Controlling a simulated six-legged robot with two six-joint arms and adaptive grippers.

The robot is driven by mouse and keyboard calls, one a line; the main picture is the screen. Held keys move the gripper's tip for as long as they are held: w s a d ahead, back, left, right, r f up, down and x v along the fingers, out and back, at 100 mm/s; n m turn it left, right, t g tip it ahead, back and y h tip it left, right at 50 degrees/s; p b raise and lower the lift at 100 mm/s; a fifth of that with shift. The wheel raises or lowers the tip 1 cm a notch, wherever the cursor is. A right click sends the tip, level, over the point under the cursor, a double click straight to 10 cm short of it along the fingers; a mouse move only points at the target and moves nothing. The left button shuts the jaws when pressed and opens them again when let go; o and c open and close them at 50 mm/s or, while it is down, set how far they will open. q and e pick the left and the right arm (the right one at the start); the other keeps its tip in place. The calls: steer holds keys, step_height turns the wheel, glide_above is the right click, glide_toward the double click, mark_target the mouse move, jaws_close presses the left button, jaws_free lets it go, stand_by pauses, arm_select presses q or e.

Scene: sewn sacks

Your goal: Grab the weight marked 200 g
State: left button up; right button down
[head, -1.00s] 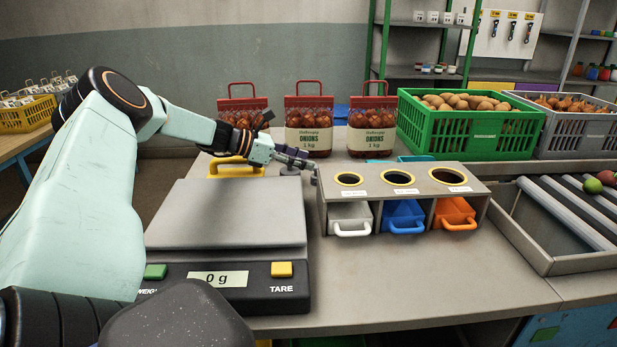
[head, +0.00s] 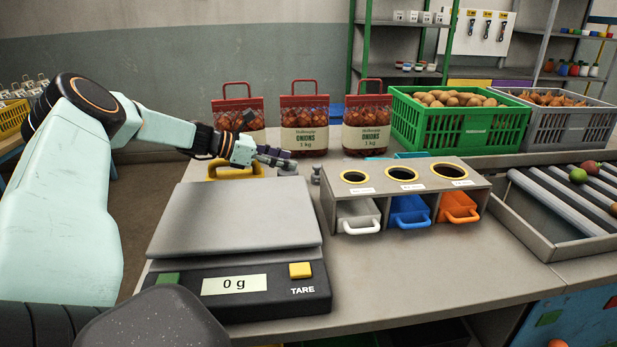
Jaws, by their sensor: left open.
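Small grey metal weights stand on the table behind the scale. One weight (head: 287,169) is just below my left fingertips, partly covered by them. A smaller weight (head: 316,175) stands to its right, beside the dispenser box. Their markings are too small to read, so I cannot tell which is 200 g. My left gripper (head: 279,157) reaches in from the left, open, its fingers pointing right above the first weight; I cannot tell whether they touch it. My right gripper is out of view.
The scale (head: 235,220) reads 0 g in front of the weights. A yellow handle-like object (head: 235,172) lies under my left wrist. Onion bags (head: 304,125) stand behind. The box with white, blue and orange scoops (head: 405,175) is close on the right.

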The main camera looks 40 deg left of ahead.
mark_target(312, 175)
arm_select(q)
steer(key=shift+w+d+f+b, duration=0.25)
steer(key=shift+f+b, duration=0.05)
steer(key=b+x, duration=0.2)
steer(key=x, duration=0.3)
steer(key=shift+w+f, duration=0.15)
steer(key=shift+w, duration=0.05)
steer(key=shift+w+d+f+b, duration=0.1)
steer(key=shift+w+b, duration=0.2)
steer(key=shift+b, duration=0.1)
steer(key=shift+w+d+f, duration=0.1)
steer(key=shift+w+d, duration=0.3)
steer(key=shift+w, duration=0.45)
steer(key=shift+s+a, duration=0.15)
steer(key=shift+s, duration=0.2)
steer(key=c, duration=0.3)
steer(key=shift+w, duration=0.25)
steer(key=c, duration=0.5)
steer(key=shift+s, duration=0.15)
jaws_close()
